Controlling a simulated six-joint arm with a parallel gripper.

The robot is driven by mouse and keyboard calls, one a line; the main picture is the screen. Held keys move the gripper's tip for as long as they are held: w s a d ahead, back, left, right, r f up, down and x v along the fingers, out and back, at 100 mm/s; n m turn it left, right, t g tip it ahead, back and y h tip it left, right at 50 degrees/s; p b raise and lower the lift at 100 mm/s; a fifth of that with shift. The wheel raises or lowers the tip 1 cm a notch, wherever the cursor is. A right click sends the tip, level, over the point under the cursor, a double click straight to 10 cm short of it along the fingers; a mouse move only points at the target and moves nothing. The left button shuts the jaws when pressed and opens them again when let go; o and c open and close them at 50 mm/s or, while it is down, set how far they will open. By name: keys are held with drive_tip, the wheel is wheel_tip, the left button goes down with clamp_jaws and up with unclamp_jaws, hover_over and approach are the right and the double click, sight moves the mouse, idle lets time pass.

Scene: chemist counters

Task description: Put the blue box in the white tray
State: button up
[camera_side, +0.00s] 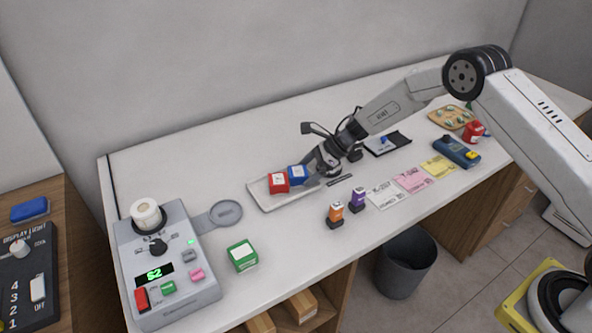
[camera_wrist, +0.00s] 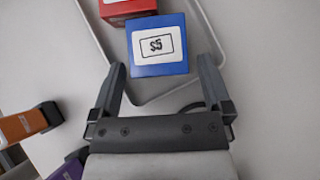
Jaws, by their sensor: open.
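The blue box (camera_side: 297,173) sits in the white tray (camera_side: 262,204), beside a red box (camera_side: 278,183). My gripper (camera_side: 318,170) is at the tray's right end, close to the blue box. In the wrist view my gripper (camera_wrist: 162,78) is open, its fingers on either side of the near edge of the blue box, with gaps showing. Nothing is held.
An orange-topped stamp (camera_side: 335,213) and a purple-topped stamp (camera_side: 358,199) stand in front of the tray. A green box (camera_side: 242,255) and a grey machine (camera_side: 168,265) are to the left. Paper slips (camera_side: 411,180) lie to the right. The counter behind the tray is clear.

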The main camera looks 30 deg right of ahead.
drive_tip(key=v, duration=1.1)
drive_tip(key=shift+a, duration=0.1)
drive_tip(key=s+d+r+m+t+h, duration=0.1)
drive_tip(key=s+r+m+t+h, duration=0.2)
drive_tip(key=m, duration=1)
drive_tip(key=s+d+r+m+t+h, duration=0.15)
drive_tip(key=r+m+t+h, duration=0.35)
drive_tip(key=m, duration=0.9)
drive_tip(key=s+a+f+m+g, duration=0.1)
drive_tip(key=s+m+g, duration=0.7)
drive_tip(key=s+m, duration=1.4)
drive_tip(key=shift+s+f+g, duration=0.4)
drive_tip(key=shift+s+f, duration=0.3)
drive_tip(key=shift+f, duration=0.1)
